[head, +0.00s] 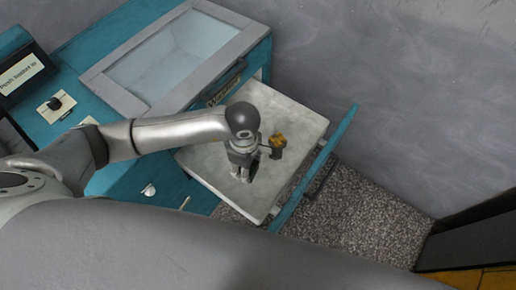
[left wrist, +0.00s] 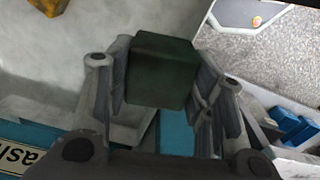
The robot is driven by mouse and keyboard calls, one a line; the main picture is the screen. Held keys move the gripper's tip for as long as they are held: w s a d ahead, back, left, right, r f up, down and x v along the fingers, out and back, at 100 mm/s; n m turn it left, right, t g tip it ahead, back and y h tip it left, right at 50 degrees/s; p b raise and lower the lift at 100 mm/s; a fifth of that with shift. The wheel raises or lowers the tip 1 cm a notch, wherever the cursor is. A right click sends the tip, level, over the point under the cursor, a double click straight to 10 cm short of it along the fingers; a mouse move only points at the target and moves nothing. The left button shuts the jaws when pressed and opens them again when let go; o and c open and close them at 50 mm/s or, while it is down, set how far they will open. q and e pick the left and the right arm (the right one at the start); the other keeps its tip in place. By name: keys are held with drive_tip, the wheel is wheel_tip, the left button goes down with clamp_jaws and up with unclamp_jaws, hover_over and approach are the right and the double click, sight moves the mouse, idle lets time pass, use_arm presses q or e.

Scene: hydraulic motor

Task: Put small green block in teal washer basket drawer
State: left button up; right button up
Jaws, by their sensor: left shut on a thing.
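The small dark green block (left wrist: 163,70) sits between the fingers of my left gripper (left wrist: 160,85), which is shut on it. In the head view my left gripper (head: 241,170) points down over the open teal drawer (head: 215,165), which has a light grey inside. The block cannot be made out in the head view. The drawer's label (left wrist: 25,158) shows partly in the left wrist view. My right gripper is not in view.
A small golden thing (head: 277,141) is in the drawer area just right of my gripper. The teal cabinet with a glass-topped lid (head: 185,50) stands behind. The drawer's teal front (head: 318,165) is on the right, with speckled floor (head: 350,215) beyond.

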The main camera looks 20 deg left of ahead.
use_arm(q)
drive_tip(key=s+d+f+n, duration=0.1)
drive_tip(key=s+f+n, duration=0.4)
drive_tip(key=f+n, duration=0.15)
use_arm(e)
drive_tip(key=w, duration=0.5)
use_arm(q)
drive_tip(key=shift+n, duration=0.25)
drive_tip(key=w+f+b, duration=0.6)
drive_tip(key=w+b, duration=0.1)
drive_tip(key=w+a+f+b, duration=0.1)
drive_tip(key=w+f+b, duration=0.2)
drive_tip(key=w, duration=0.1)
drive_tip(key=shift+w+a+f+b, duration=0.1)
drive_tip(key=shift+w+f+b, duration=0.15)
drive_tip(key=shift+b, duration=0.15)
drive_tip(key=shift+w+a+f+b, duration=0.1)
drive_tip(key=shift+w+f+b, duration=0.35)
drive_tip(key=shift+w+b, duration=0.15)
drive_tip(key=shift+w+f+b, duration=0.1)
drive_tip(key=shift+f+b, duration=0.15)
drive_tip(key=shift+b, duration=0.05)
drive_tip(key=f+b, duration=0.3)
drive_tip(key=shift+w+f, duration=0.2)
drive_tip(key=shift+w, duration=0.05)
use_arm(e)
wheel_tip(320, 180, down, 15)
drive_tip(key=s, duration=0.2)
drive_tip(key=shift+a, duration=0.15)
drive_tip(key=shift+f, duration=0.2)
